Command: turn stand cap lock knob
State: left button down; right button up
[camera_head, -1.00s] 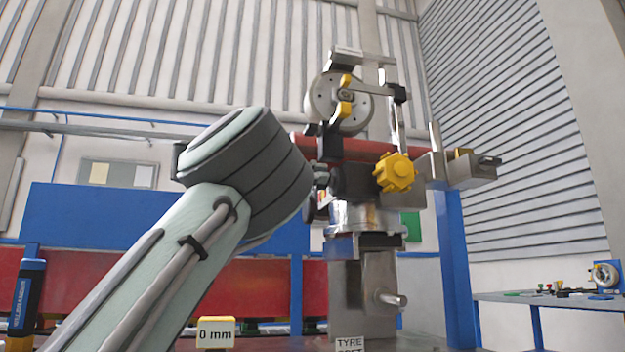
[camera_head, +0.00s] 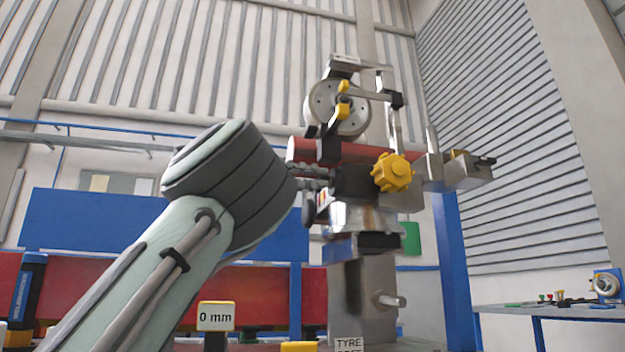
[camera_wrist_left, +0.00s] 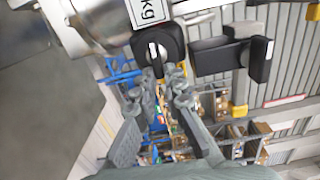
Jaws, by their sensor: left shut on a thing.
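The stand (camera_head: 360,290) is a grey metal post with a silver collar, a black block and a yellow lobed knob (camera_head: 392,172) on its upper part. My left gripper (camera_head: 318,180) reaches it from the left, its fingers small and partly hidden by my wrist. In the left wrist view, my left gripper (camera_wrist_left: 165,78) has its fingertips together at the lower part of a black lock knob (camera_wrist_left: 157,45) with a pale line on its face. It is shut on this knob. The knob sits beside a silver cylinder (camera_wrist_left: 85,22). My right gripper is not in view.
A metal wheel (camera_head: 325,100) and bracket stand above the knob height. A red beam (camera_head: 305,150) runs behind the stand. A blue post (camera_head: 457,265) stands to its right. A black lever (camera_wrist_left: 235,55) is close right of the fingers in the wrist view.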

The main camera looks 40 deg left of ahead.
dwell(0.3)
pick_arm(q)
jog(key=c, duration=1.6)
grip_release()
jog(key=v, duration=1.2)
